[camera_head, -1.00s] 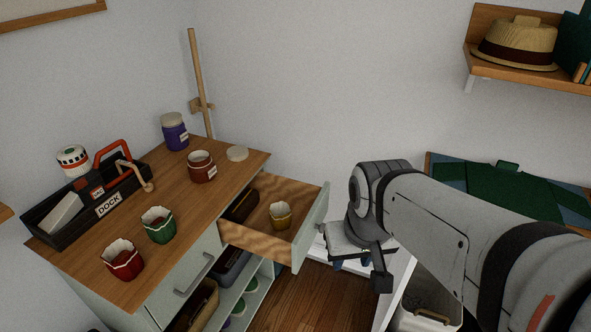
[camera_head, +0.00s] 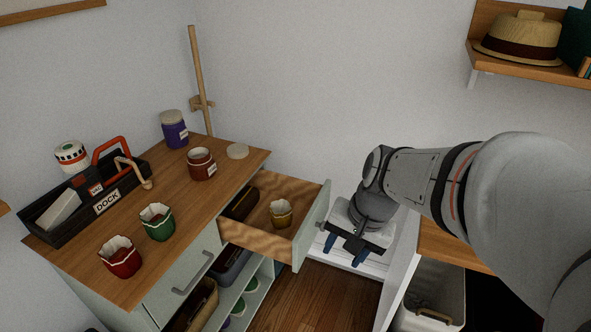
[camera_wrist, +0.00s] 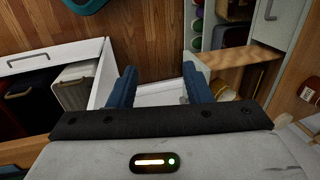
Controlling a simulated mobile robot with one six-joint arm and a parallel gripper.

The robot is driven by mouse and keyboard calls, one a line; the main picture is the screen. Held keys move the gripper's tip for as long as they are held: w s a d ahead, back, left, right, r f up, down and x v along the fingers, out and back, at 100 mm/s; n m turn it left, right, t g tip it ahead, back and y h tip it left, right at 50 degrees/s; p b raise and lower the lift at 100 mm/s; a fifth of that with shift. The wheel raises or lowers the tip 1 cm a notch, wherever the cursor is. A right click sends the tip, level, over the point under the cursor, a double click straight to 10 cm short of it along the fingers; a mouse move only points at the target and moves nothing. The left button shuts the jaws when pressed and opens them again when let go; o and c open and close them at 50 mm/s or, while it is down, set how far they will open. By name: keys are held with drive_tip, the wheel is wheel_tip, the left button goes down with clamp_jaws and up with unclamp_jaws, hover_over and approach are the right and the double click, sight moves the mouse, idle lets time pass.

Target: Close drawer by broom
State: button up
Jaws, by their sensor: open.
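The drawer (camera_head: 307,236) is pulled out from the far end of the cabinet, with a pale green front panel and a wooden inside. It holds a yellow cup (camera_head: 281,214) and a dark item (camera_head: 241,204). The drawer also shows at the right of the wrist view (camera_wrist: 240,56). The broom (camera_head: 197,75) shows as a wooden pole leaning in the wall corner behind the cabinet; its lower end is hidden. My gripper (camera_head: 345,253) is open and empty, pointing down just right of the drawer front. Its blue fingers (camera_wrist: 160,88) show apart in the wrist view.
The cabinet top (camera_head: 195,205) bears a black DOCK caddy (camera_head: 100,204), jars and cups. Open shelves below hold bins. A white-sided desk unit (camera_head: 399,265) stands right of my gripper, with a bin (camera_head: 430,300) beneath. Wood floor (camera_head: 325,305) lies between.

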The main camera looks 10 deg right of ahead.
drive_tip(key=w+d+f+m+y, duration=0.1)
drive_tip(key=w+f+m, duration=0.1)
drive_tip(key=m, duration=0.1)
drive_tip(key=w+f+m+y+b, duration=0.1)
drive_tip(key=w+f+m, duration=0.1)
drive_tip(key=w+m, duration=0.1)
drive_tip(key=w+d+f+m+y+b, duration=0.1)
drive_tip(key=w+f+m, duration=0.1)
drive_tip(key=f+m, duration=0.1)
drive_tip(key=shift+w+d, duration=0.2)
drive_tip(key=shift+d, duration=0.15)
drive_tip(key=c, duration=0.4)
drive_tip(key=w+d+f+m+t, duration=0.1)
drive_tip(key=w+d+f+m, duration=0.1)
drive_tip(key=m, duration=0.1)
drive_tip(key=w+d+f+m+t+y+b, duration=0.1)
drive_tip(key=w+d+f+m, duration=0.1)
drive_tip(key=m, duration=0.1)
drive_tip(key=w+d+f+m+t+y, duration=0.1)
drive_tip(key=w+d+f+m, duration=0.1)
drive_tip(key=shift+w+d+f+m+b, duration=0.1)
drive_tip(key=shift+w+m+b, duration=0.25)
drive_tip(key=shift+m+b, duration=0.05)
clamp_jaws()
drive_tip(key=b, duration=0.1)
approach(308, 242)
drive_tip(key=x, duration=0.6)
drive_tip(key=shift+d+f, duration=0.15)
drive_tip(key=shift+d, duration=0.1)
